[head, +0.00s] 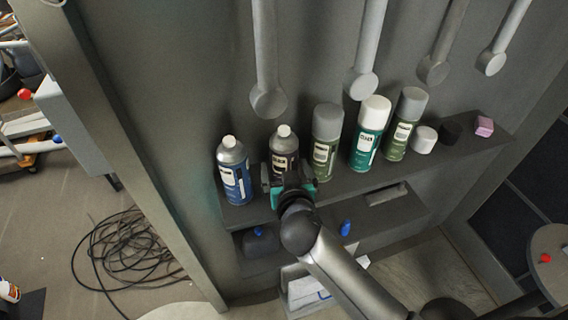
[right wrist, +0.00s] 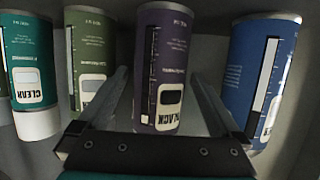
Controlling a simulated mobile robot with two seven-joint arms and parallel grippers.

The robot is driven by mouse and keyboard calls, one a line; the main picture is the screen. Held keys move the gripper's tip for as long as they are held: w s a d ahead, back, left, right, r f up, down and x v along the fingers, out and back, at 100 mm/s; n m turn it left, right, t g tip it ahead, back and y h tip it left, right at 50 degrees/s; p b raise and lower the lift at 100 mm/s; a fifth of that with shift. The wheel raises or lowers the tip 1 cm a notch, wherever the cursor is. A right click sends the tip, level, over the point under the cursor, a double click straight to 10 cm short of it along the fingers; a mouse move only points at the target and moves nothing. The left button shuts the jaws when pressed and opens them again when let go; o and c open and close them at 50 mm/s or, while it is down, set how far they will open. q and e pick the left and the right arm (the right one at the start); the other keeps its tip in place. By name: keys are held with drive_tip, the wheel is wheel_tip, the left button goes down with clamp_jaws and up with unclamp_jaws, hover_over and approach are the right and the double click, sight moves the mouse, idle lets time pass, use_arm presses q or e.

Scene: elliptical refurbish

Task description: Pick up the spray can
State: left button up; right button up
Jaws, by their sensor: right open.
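Several spray cans stand upright in a row on a dark shelf (head: 345,183) in the head view. The second from the left is a dark purple can (head: 284,146) with a pale cap; its lower part is hidden by my right gripper (head: 289,188). In the right wrist view, which shows the cans upside down, this can (right wrist: 164,60), labelled BLACK, is between the two open fingers (right wrist: 161,85), with one finger along each side. I see no clear contact. A blue can (head: 233,170) stands just to the left of it in the head view. My left gripper is not in view.
A grey-green can (head: 325,150), a teal CLEAR can (head: 370,135) and an olive can (head: 405,125) stand to the right. Rounded grey handles (head: 268,100) hang on the wall behind. A lower shelf (head: 395,222) and a coiled cable (head: 125,250) are below.

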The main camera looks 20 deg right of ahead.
drive_tip(key=shift+b+x, duration=0.4)
drive_tip(key=shift+x, duration=0.75)
drive_tip(key=c, duration=1.4)
